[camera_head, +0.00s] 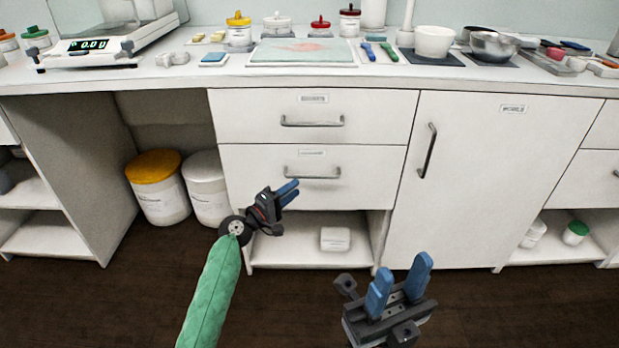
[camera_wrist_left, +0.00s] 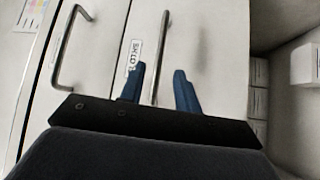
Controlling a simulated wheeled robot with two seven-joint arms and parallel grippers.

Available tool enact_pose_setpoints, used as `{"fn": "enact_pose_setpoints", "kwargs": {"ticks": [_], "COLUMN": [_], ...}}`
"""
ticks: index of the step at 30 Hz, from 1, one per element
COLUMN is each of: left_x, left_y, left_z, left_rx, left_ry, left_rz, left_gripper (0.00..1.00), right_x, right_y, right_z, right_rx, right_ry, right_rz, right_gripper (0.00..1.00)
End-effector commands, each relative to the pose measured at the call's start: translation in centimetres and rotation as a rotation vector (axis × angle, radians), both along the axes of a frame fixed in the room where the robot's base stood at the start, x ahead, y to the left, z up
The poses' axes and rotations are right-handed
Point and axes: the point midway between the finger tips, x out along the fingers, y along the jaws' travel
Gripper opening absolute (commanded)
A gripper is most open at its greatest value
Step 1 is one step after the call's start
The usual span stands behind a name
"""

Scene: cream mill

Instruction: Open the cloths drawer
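Two white drawers are stacked under the counter. The upper drawer (camera_head: 245,117) and the lower drawer (camera_head: 245,175) look closed, each with a grey bar handle and a small label. I cannot read for certain which label says cloths. My left gripper (camera_head: 290,191) is open and empty, just below the lower handle (camera_head: 312,175) in the head view. In the left wrist view, that handle (camera_wrist_left: 161,60) shows between the spread blue fingers (camera_wrist_left: 160,77); contact cannot be told. My right gripper (camera_head: 402,272) is open and empty, low in front of the cabinet.
A cupboard door (camera_head: 490,180) with a vertical handle stands right of the drawers. An open shelf (camera_head: 300,252) with a white box (camera_head: 335,239) lies below them. Bins (camera_head: 160,190) stand in the recess at left. The counter above holds jars, a scale and bowls.

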Motion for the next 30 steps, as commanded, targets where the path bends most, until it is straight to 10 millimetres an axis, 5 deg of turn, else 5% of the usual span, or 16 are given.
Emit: {"fn": "enact_pose_setpoints", "kwargs": {"ticks": [18,30], "left_x": [4.7,5.4], "left_y": [-4.7,-5.5], "left_z": [0.9,1.0], "left_rx": [-0.016,-0.013], "left_ry": [0.013,0.013], "left_rz": [0.001,0.001], "left_gripper": [0.32,0.32], "right_x": [-0.1,-0.1], "right_y": [0.0,0.1], "right_z": [-0.3,-0.2], "right_rx": [0.010,0.011], "right_ry": [-0.011,-0.013], "right_rz": [0.012,0.015], "right_gripper": [0.36,0.36]}}
